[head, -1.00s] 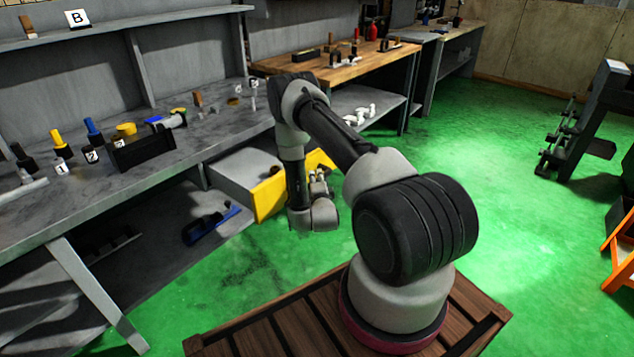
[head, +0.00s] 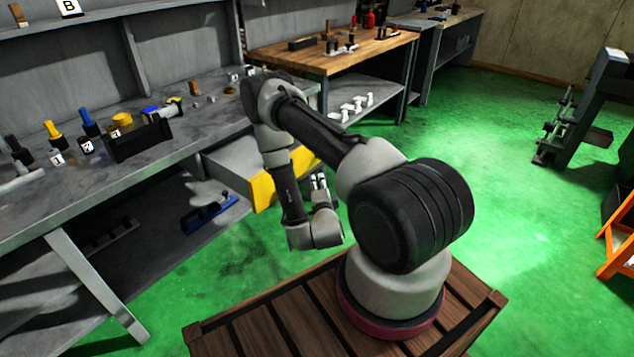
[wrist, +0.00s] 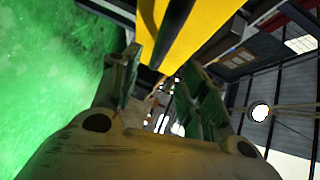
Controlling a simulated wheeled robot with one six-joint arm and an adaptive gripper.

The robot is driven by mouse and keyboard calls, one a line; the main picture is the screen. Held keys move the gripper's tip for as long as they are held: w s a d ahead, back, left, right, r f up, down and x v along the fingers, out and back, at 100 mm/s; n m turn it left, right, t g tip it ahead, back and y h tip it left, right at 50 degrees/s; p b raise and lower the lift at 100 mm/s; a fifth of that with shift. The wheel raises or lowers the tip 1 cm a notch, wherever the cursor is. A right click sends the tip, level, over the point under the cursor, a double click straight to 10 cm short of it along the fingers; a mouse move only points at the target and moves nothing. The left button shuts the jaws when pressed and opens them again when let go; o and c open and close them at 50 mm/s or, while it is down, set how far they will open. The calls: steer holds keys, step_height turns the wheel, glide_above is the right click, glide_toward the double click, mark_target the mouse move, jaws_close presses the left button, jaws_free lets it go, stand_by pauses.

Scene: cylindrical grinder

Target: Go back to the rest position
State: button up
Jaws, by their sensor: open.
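My gripper (head: 320,184) is low in front of the grey workbench, near the yellow drawer front (head: 262,190), and its fingers point up. In the wrist view my gripper (wrist: 163,82) shows two fingers spread apart with nothing held between them. A yellow surface crossed by a dark band shows just beyond the fingertips there. I cannot tell how wide the gap to it is. My arm is folded above the wooden base.
The grey workbench (head: 45,215) on the left holds a black tray (head: 138,140), numbered holders and tools. A blue tool (head: 208,212) lies on its lower shelf. A wooden table (head: 345,60) stands behind. Green floor (head: 480,150) is clear at right, before an orange frame (head: 618,240).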

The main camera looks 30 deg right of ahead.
stand_by(0.6)
steer(key=s+a+f+n+g+y, duration=0.35)
steer(key=s+f+n+g, duration=0.5)
steer(key=f, duration=0.55)
steer(key=s+a+r+n+g+y, duration=0.2)
steer(key=s+a+r+n+g, duration=0.15)
steer(key=r, duration=0.55)
steer(key=s+a+r+n+g+y, duration=0.2)
steer(key=a+r+n+g, duration=0.15)
steer(key=r, duration=0.45)
steer(key=s+r+n+t, duration=0.1)
steer(key=s+r, duration=0.3)
steer(key=r, duration=0.9)
steer(key=s+d+r+n+t, duration=0.1)
steer(key=s+r, duration=0.4)
steer(key=r, duration=0.8)
steer(key=s+r+n+t, duration=0.3)
steer(key=s+r+n, duration=0.1)
steer(key=r, duration=0.9)
steer(key=shift+s+d+r, duration=0.25)
steer(key=shift+d+r, duration=0.05)
steer(key=shift+d, duration=0.1)
